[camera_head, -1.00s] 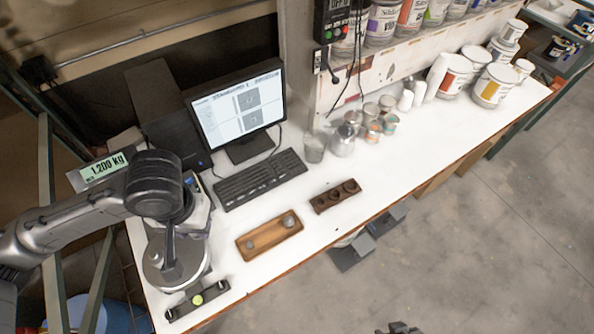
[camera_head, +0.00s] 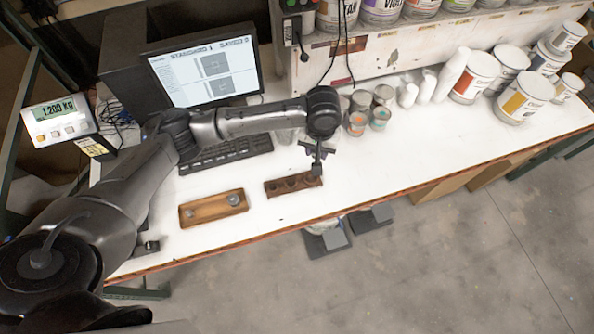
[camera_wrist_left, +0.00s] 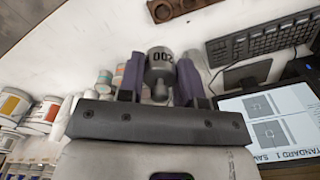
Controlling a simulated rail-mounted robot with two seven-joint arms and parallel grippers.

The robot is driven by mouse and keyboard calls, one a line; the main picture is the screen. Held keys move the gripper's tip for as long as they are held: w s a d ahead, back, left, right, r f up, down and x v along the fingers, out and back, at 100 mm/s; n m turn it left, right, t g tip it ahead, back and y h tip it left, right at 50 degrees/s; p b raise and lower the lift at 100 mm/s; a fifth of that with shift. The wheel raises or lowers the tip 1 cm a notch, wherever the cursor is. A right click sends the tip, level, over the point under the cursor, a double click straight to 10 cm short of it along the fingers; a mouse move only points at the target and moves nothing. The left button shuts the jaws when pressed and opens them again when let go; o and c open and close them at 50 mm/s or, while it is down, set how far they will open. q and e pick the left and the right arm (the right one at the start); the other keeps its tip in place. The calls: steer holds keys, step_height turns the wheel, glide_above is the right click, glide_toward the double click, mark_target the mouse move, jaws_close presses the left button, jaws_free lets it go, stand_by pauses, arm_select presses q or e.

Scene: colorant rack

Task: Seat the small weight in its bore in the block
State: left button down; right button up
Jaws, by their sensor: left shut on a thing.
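My left gripper (camera_head: 317,168) is shut on a small grey metal weight (camera_wrist_left: 160,66), which shows between the two fingers in the left wrist view with dark digits on its top. The dark brown block (camera_head: 291,186) lies on the white bench with several round bores in a row. In the head view the gripper is over or beside the block's right end; its height above it is hard to tell. In the left wrist view part of the block (camera_wrist_left: 178,9) shows at the top edge, apart from the weight. My right gripper is out of view.
A keyboard (camera_head: 226,151) and monitor (camera_head: 205,76) stand behind. Small cans (camera_head: 380,108) stand behind the gripper. A scale display (camera_head: 54,108) reads 1.200 kg. The bench's front edge is clear.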

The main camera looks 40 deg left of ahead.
arm_select(q)
steer(key=a+f+n+b, duration=0.1)
steer(key=a+f, duration=0.3)
steer(key=f, duration=0.7)
steer(key=a+f+n+b, duration=0.1)
steer(key=a+f, duration=0.4)
steer(key=f, duration=0.6)
steer(key=shift+s+n+b, duration=0.3)
steer(key=shift+s+n, duration=0.1)
steer(key=shift+n, duration=0.4)
steer(key=shift+f+b, duration=0.75)
steer(key=shift+f, duration=1.45)
steer(key=shift+f+b, duration=0.3)
steer(key=shift+f, duration=0.35)
steer(key=shift+f, duration=0.1)
